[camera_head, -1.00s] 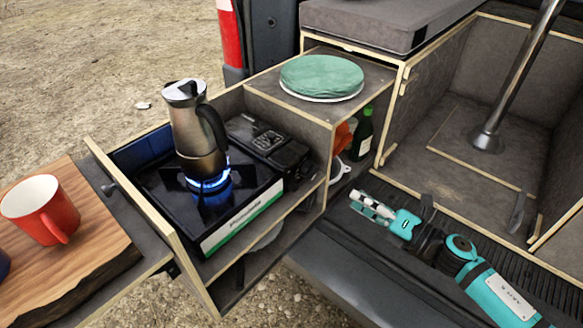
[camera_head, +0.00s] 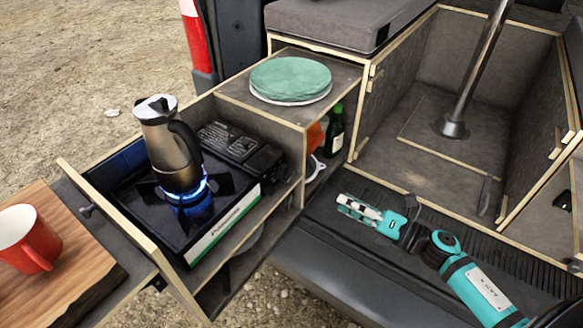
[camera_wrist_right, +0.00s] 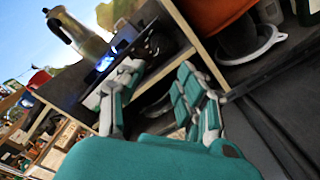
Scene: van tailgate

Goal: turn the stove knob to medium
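The black camping stove (camera_head: 212,228) sits in the pulled-out drawer, with a blue flame burning under a steel moka pot (camera_head: 170,150). I cannot make out the stove knob for certain in either view. My right gripper (camera_head: 358,210) is to the right of the stove, apart from it, over the dark van sill. The right wrist view shows its two fingers (camera_wrist_right: 158,100) spread with nothing between them. The stove (camera_wrist_right: 105,62) and moka pot (camera_wrist_right: 75,30) appear tilted beyond the fingers there. My left gripper is not in view.
The wooden drawer frame (camera_head: 135,235) surrounds the stove. A cabinet with a green plate stack (camera_head: 291,80) and a dark green bottle (camera_head: 335,130) stands behind. A red mug (camera_head: 28,238) is on a wooden board at left. The van floor compartment (camera_head: 400,160) is empty around a metal post.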

